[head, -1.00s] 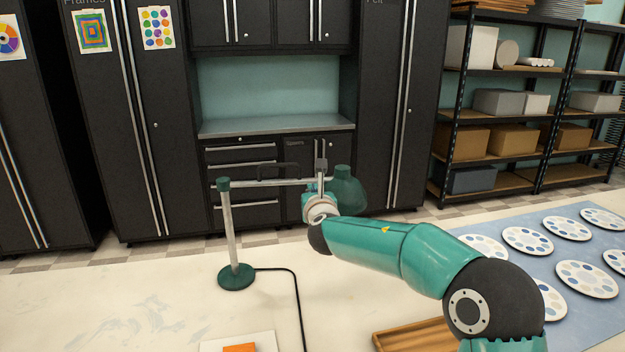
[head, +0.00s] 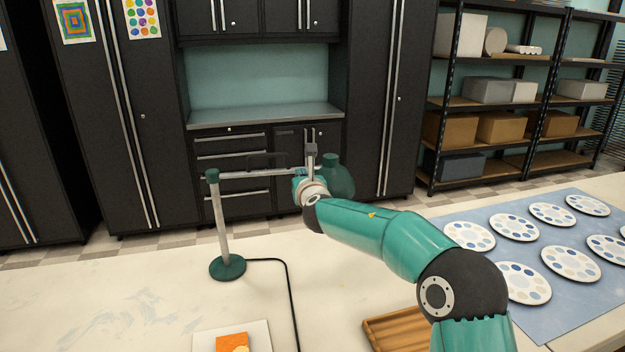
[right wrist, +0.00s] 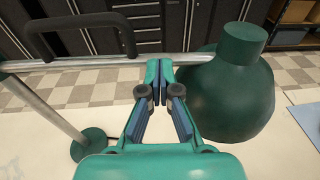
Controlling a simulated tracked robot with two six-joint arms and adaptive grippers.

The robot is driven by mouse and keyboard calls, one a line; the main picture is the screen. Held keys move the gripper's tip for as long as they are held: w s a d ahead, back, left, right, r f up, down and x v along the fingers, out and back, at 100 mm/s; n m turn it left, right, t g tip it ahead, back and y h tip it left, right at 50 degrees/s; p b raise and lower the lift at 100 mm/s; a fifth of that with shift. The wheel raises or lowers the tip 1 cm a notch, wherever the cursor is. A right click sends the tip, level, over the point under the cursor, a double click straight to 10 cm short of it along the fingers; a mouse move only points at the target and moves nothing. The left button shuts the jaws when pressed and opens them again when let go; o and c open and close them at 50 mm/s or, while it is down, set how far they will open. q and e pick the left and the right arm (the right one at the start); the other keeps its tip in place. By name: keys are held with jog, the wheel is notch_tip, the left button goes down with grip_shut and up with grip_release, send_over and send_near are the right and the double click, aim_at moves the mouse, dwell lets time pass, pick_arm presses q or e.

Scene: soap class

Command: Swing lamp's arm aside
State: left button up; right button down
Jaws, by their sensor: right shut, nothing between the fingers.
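The lamp stands on the table with a round green base (head: 228,267) and an upright grey post (head: 222,220). Its thin lamp arm (head: 250,175) runs level to the right from the post top, with a dark loop handle (right wrist: 85,22) on it. The green lampshade (head: 338,178) hangs at its right end. My right gripper (right wrist: 160,72) is shut and empty. In the right wrist view its fingertips overlap the lamp arm, between handle and shade; whether they touch is unclear. In the head view my wrist partly hides the gripper (head: 298,174). My left gripper is out of view.
A black cord (head: 290,290) runs from the base across the table. A white board (head: 203,341) with an orange block (head: 231,342) lies in front. A wooden tray (head: 392,333) and several palettes on a blue mat (head: 515,309) are right. The table's left is clear.

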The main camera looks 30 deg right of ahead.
jog(key=shift+x, duration=0.95)
jog(key=shift+r, duration=0.1)
jog(key=d+f+b+v, duration=0.1)
jog(key=b+v, duration=0.6)
jog(key=v, duration=0.6)
jog(key=shift+s, duration=0.6)
